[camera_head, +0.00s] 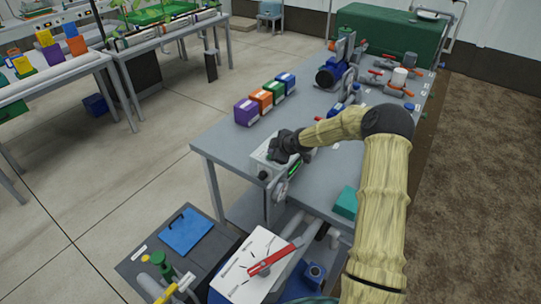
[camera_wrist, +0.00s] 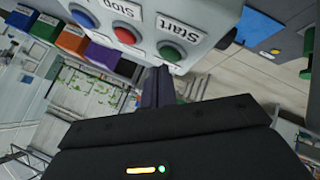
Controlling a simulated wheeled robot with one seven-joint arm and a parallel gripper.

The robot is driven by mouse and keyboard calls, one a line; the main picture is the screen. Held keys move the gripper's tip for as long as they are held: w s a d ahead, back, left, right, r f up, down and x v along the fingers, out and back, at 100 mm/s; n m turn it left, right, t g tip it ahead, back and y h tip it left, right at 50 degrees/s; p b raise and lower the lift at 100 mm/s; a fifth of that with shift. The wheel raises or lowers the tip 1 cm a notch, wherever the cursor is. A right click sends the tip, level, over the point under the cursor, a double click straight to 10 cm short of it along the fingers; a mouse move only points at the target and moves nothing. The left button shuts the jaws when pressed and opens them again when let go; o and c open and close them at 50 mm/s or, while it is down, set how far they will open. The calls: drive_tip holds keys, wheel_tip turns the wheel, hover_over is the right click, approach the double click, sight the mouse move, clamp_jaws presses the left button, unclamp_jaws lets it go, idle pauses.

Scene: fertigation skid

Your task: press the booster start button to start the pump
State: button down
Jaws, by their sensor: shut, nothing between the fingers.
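The light grey control box (camera_head: 262,158) sits at the front edge of the grey bench, partly hidden by my gripper (camera_head: 281,158). In the wrist view the control box (camera_wrist: 208,18) shows its face with a green button (camera_wrist: 171,52) beside a "Start" label, a red button (camera_wrist: 125,35) beside a "Stop" label, and a blue button (camera_wrist: 83,18). My gripper (camera_wrist: 158,72) is shut and empty. Its fingertips are close to the green button, just below and left of it in the picture. I cannot tell whether they touch it.
Purple, orange, green and blue boxes (camera_head: 265,97) stand in a row behind the control box. A blue pump motor (camera_head: 328,78) and orange-handled valves (camera_head: 398,86) are farther back on the bench. A teal block (camera_head: 346,203) lies near my arm. The floor at left is open.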

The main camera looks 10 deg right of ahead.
drive_tip(key=shift+r, duration=0.3)
drive_tip(key=shift+r+p, duration=1.9)
drive_tip(key=shift+r, duration=0.55)
drive_tip(key=shift+a, duration=0.1)
drive_tip(key=s+r+m+g+h, duration=0.1)
drive_tip(key=s+r+m+g, duration=0.1)
drive_tip(key=s, duration=1)
drive_tip(key=s+r+m+g+h, duration=0.1)
drive_tip(key=s+r+m, duration=0.3)
drive_tip(key=s, duration=0.9)
drive_tip(key=s+r+m+g+h, duration=0.2)
drive_tip(key=s+r+m, duration=0.2)
drive_tip(key=s+m, duration=0.4)
drive_tip(key=s, duration=0.5)
drive_tip(key=shift+s+a+g, duration=0.15)
drive_tip(key=shift+a+g, duration=0.1)
drive_tip(key=shift+g, duration=0.05)
